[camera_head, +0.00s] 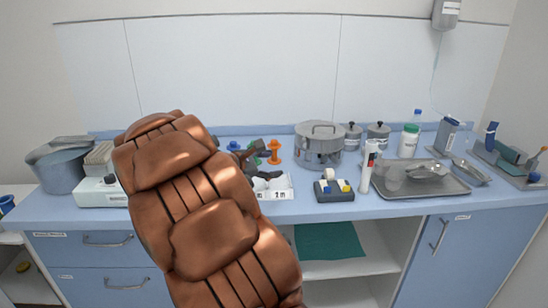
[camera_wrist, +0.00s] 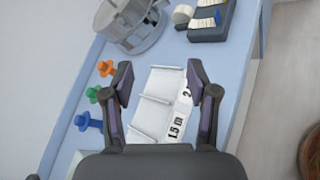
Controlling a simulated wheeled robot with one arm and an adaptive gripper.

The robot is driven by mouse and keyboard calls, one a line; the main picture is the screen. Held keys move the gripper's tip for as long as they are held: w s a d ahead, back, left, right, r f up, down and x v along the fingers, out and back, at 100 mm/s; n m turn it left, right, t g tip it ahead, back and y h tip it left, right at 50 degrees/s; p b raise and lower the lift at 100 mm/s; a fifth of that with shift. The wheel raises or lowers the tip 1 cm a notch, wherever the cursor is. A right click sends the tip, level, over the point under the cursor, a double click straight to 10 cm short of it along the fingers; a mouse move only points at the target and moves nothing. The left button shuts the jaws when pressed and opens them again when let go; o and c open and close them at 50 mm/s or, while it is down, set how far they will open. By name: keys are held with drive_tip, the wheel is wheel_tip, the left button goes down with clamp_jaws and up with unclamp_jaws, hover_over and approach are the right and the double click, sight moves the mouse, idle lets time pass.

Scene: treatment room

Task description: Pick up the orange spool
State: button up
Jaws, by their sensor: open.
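The orange spool (camera_head: 274,152) stands on the blue counter towards the back wall, left of the steel pot, in the head view. In the wrist view the orange spool (camera_wrist: 106,68) is at the left, just outside my left finger. My gripper (camera_wrist: 158,82) is open and empty, its two fingers spread over a white labelled tray (camera_wrist: 152,105). A green spool (camera_wrist: 93,94) and a blue spool (camera_wrist: 88,121) stand in a row with the orange one.
A steel pot (camera_head: 319,147) with a lid stands right of the spools. A dark block with switches (camera_head: 333,187) lies in front of it. A metal tray (camera_head: 450,187) with cups is at the right. A white box (camera_head: 97,192) is at the left.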

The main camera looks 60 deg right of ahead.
drive_tip(key=w+d+f+n+t+h+b, duration=0.25)
drive_tip(key=w+d+n, duration=0.25)
drive_tip(key=w+d, duration=0.25)
drive_tip(key=n+t+h+b, duration=0.1)
drive_tip(key=n+t+h, duration=0.1)
drive_tip(key=n, duration=0.4)
approach(272, 142)
drive_tip(key=shift+s+a, duration=0.25)
drive_tip(key=shift+s, duration=0.1)
drive_tip(key=shift+w+d+t, duration=0.1)
drive_tip(key=shift+d+t, duration=0.15)
drive_tip(key=shift+d, duration=0.05)
drive_tip(key=shift+w+d+r+p, duration=0.1)
drive_tip(key=shift+w+d+p, duration=0.15)
drive_tip(key=shift+d, duration=1.65)
drive_tip(key=shift+w+d+f+p, duration=0.1)
drive_tip(key=shift+d+p, duration=0.15)
drive_tip(key=shift+d, duration=1.65)
drive_tip(key=shift+w+d+r+p, duration=0.1)
drive_tip(key=shift+w+d+p, duration=0.15)
drive_tip(key=shift+d, duration=1.7)
clamp_jaws()
